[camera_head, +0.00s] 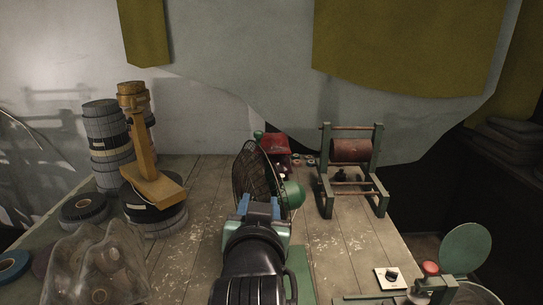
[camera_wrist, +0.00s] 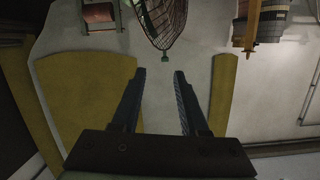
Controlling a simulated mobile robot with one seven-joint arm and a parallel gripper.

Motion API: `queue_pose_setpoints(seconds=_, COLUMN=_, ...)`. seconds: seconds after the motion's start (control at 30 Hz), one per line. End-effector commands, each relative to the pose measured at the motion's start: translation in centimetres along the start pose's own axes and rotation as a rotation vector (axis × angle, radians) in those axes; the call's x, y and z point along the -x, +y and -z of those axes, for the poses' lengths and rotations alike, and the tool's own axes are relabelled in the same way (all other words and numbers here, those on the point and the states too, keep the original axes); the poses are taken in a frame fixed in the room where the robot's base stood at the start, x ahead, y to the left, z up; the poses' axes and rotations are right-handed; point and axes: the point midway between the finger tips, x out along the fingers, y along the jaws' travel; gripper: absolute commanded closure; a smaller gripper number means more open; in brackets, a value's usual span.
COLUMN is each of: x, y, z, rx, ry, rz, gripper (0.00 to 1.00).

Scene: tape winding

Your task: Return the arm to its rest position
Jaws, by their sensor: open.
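My arm rises from the bottom middle of the head view, and my gripper (camera_head: 259,208) with blue fingers is in front of the fan. In the wrist view my gripper (camera_wrist: 159,74) shows two dark fingers apart with nothing between them. The wrist view looks toward the wall and appears upside down. The fan (camera_head: 258,180), with a dark wire cage and green motor, stands on the table just beyond my gripper. Its cage also shows at the top of the wrist view (camera_wrist: 165,20), apart from my fingertips. Part of the fan is hidden behind my gripper.
A green-framed winder (camera_head: 380,165) with a brown roll stands right on the wooden table (camera_head: 210,180). Stacked tape rolls (camera_head: 103,130) and a yellow stand (camera_head: 150,165) are at left. A clear plastic bag (camera_head: 95,265) lies front left. A switch box (camera_head: 392,278) is front right.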

Motion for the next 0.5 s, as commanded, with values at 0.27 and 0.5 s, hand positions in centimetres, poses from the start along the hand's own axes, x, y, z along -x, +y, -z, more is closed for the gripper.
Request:
queue_pose_setpoints(seconds=0.27, x=11.9, y=-1.5, z=17.8, rx=0.074, ry=0.616, rz=0.073, gripper=0.56)
queue_pose_setpoints(seconds=0.5, x=22.0, y=-1.6, z=24.5, rx=0.116, ry=0.966, rz=0.071, gripper=0.56)
